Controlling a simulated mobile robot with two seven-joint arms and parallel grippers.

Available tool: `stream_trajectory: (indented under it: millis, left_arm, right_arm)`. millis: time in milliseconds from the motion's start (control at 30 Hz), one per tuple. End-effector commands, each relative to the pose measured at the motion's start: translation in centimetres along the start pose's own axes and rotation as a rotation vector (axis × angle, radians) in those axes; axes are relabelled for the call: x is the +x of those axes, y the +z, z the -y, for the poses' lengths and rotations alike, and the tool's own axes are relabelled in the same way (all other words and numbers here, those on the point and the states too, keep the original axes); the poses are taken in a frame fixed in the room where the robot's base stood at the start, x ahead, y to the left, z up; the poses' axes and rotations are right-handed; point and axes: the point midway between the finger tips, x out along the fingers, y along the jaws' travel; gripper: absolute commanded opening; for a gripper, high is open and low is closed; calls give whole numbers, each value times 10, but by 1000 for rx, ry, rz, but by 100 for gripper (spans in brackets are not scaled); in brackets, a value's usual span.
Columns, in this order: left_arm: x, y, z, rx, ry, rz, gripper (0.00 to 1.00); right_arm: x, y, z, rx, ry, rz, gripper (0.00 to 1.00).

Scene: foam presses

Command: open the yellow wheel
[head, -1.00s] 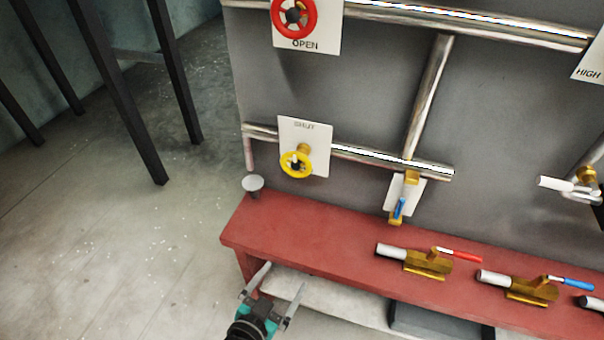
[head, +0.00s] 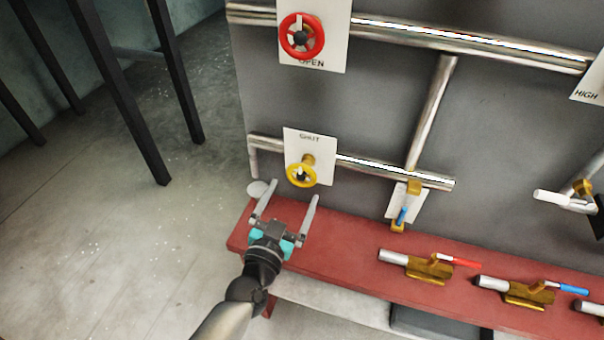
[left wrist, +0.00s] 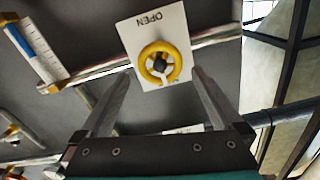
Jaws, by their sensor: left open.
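The yellow wheel (head: 301,175) sits on a brass stem in front of a white plate (head: 318,140) marked SHUT at its top in the head view. In the left wrist view the yellow wheel (left wrist: 160,63) shows upside down, with OPEN readable on the plate's other edge. My left gripper (head: 288,198) is open and empty, just below the wheel, above the red bench. In the left wrist view its fingers (left wrist: 160,80) stand on either side of the wheel, apart from it. My right gripper is not in view.
A red wheel (head: 302,36) is on the upper pipe. Brass valves (head: 430,267) lie on the red bench (head: 345,262). A grey round disc (head: 262,188) stands close left of my gripper.

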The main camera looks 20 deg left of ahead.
Motion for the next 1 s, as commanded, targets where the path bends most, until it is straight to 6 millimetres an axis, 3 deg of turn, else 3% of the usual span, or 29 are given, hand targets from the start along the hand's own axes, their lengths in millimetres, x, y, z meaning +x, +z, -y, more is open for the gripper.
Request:
stream_trajectory:
  millis: [200,400,867,1000]
  left_arm:
    - [37,0,0,-1,-1,-1,100]
    - [60,1,0,-1,1,0,100]
    - [71,0,0,0,1,1,100]
    - [71,0,0,0,1,1,88]
  right_arm:
    - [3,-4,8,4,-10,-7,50]
    - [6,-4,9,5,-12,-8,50]
    - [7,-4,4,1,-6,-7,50]
    - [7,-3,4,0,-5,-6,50]
